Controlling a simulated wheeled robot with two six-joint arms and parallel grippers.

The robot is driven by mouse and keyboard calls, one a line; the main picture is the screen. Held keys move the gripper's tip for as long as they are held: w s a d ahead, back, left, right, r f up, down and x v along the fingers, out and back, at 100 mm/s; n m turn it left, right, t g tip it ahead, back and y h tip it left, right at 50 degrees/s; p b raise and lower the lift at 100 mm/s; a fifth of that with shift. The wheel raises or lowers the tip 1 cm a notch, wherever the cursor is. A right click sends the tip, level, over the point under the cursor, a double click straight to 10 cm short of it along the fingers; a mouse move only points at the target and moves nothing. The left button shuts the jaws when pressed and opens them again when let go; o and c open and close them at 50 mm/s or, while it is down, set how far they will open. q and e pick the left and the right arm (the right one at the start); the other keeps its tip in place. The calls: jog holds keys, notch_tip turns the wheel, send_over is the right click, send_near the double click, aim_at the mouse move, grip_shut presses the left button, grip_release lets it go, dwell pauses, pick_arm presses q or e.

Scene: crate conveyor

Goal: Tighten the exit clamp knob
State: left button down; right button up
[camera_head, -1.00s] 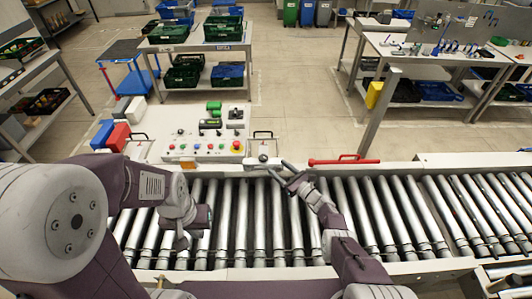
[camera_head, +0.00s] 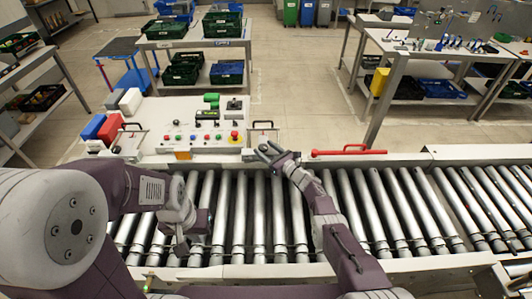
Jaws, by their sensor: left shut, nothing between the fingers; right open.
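The clamp knob is a small dark round shape (camera_head: 262,147) on the far conveyor rail, partly covered by my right gripper, so its shape and turn are unclear. My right gripper (camera_head: 268,153) is open, with its fingers at that spot; I cannot tell whether they touch the knob. My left gripper (camera_head: 181,249) is shut and empty, pointing down over the rollers at the left.
The conveyor rollers (camera_head: 395,210) run left to right and carry no crate near my grippers. A red lever (camera_head: 348,152) lies on the far rail, right of my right gripper. A control panel (camera_head: 205,135) with buttons stands behind the rail. Tables with crates stand further back.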

grip_shut()
jog(key=m+h+p, duration=0.1)
jog(key=p, duration=0.1)
jog(key=r+t+h+p, duration=0.1)
jog(key=p, duration=0.1)
jog(key=shift+s+a+m+t, duration=0.15)
jog(key=shift+a+m+t, duration=0.15)
jog(key=shift+m, duration=0.1)
jog(key=shift+f+m+t+h+p, duration=0.35)
jog(key=shift+m+t+h+p, duration=0.2)
jog(key=shift+h, duration=0.45)
jog(key=shift+d+f, duration=0.1)
grip_release()
